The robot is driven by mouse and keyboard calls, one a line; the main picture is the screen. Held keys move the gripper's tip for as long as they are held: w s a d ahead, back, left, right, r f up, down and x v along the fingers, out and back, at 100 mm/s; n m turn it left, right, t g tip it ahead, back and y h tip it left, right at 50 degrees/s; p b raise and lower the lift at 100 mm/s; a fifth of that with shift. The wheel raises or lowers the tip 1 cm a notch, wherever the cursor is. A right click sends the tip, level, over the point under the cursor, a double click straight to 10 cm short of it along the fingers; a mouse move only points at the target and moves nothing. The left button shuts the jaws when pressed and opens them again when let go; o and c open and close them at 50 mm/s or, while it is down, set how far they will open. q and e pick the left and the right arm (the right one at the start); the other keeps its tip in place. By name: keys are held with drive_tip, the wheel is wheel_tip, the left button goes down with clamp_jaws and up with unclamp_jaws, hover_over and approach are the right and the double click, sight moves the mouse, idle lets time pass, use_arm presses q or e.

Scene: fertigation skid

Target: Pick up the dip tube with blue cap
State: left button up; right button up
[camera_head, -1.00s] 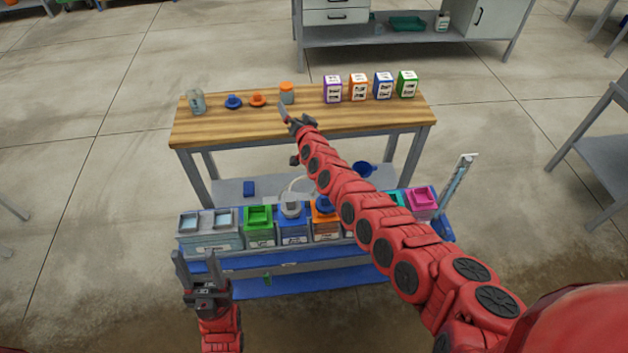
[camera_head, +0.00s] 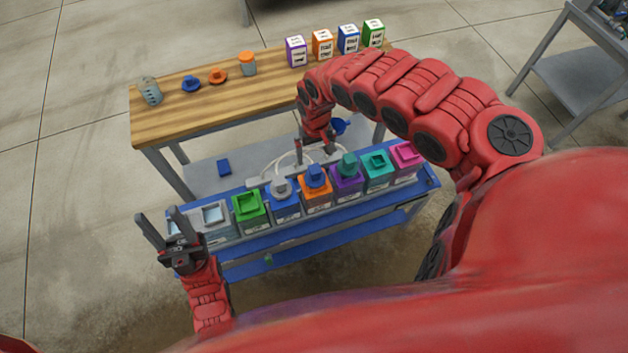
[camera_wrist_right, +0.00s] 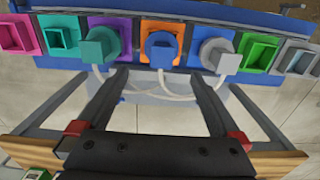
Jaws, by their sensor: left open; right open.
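The dip tube's blue cap (camera_head: 316,176) sits on the orange container in the middle of the row on the blue cart. It also shows in the right wrist view (camera_wrist_right: 162,48); any tube below the cap is hidden inside the container. My right gripper (camera_head: 314,152) is open and empty, pointing down just behind the blue cap. In the right wrist view its fingers (camera_wrist_right: 158,84) are spread on both sides of the cap's line, with the cap beyond the tips. My left gripper (camera_head: 162,212) is open and empty at the cart's left end.
A grey cap (camera_head: 280,187) and a teal cap (camera_head: 348,163) flank the blue one closely. Pale hoses (camera_wrist_right: 150,86) run behind the caps. Green (camera_head: 250,208) and pink (camera_head: 406,156) containers stand in the row. The wooden table (camera_head: 170,118) behind holds jars, knobs and several boxes.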

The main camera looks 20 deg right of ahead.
sight(314, 169)
drive_tip(key=f, duration=0.5)
drive_tip(key=shift+w+a+f, duration=0.1)
drive_tip(key=shift+a, duration=0.15)
drive_tip(key=shift+d+f, duration=0.1)
drive_tip(key=shift+f, duration=0.65)
drive_tip(key=f, duration=0.3)
drive_tip(key=shift+s+a+f+p, duration=0.2)
drive_tip(key=shift+s+f+p, duration=0.1)
drive_tip(key=shift+s+p, duration=0.05)
drive_tip(key=shift+d+f, duration=0.2)
drive_tip(key=shift+f, duration=0.55)
drive_tip(key=c, duration=1.2)
drive_tip(key=shift+r, duration=0.1)
